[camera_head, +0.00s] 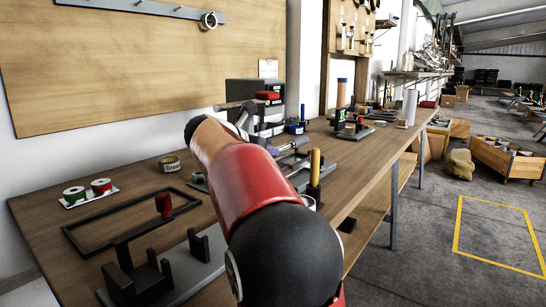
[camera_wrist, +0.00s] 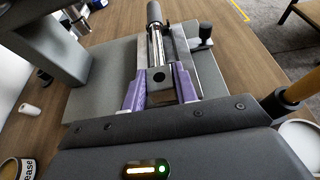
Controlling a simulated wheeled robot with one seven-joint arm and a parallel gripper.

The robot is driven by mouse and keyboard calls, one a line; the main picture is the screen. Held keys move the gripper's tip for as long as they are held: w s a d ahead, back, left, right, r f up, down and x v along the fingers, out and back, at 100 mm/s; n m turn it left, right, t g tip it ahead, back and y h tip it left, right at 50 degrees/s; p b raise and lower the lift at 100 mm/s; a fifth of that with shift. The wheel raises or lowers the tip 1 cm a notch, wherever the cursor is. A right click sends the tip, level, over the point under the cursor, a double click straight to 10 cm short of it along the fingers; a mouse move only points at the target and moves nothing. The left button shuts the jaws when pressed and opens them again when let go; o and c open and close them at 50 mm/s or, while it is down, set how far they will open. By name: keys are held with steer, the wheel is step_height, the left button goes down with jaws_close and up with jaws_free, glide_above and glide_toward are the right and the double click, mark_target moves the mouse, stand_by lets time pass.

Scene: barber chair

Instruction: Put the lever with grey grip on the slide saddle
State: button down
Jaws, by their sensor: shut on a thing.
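In the wrist view, my gripper (camera_wrist: 160,80) has purple fingers shut on the lever (camera_wrist: 157,48). The lever has a bright metal shaft, a dark grey grip (camera_wrist: 154,13) at its far end, and a block with a round hole between the fingers. Below it are a grey plate (camera_wrist: 104,62) and a light metal piece with rails (camera_wrist: 202,72), perhaps the slide saddle. I cannot tell whether the lever touches it. In the head view, my arm hides most of this; a bit of purple finger (camera_head: 293,143) shows beyond it.
A yellow-handled tool (camera_head: 315,167) stands upright close to my arm. A grease tin (camera_head: 170,165), a black frame (camera_head: 98,223) and a tray of green and red spools (camera_head: 90,203) are at left. A grey column (camera_wrist: 48,38) rises at the wrist view's upper left.

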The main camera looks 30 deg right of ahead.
steer(key=x, duration=0.4)
steer(key=shift+a+f, duration=0.2)
steer(key=shift+f, duration=0.15)
steer(key=shift+d+f, duration=0.1)
steer(key=shift+f, duration=0.2)
steer(key=c, duration=1.1)
jaws_free()
steer(key=shift+r, duration=0.2)
steer(key=v, duration=1.2)
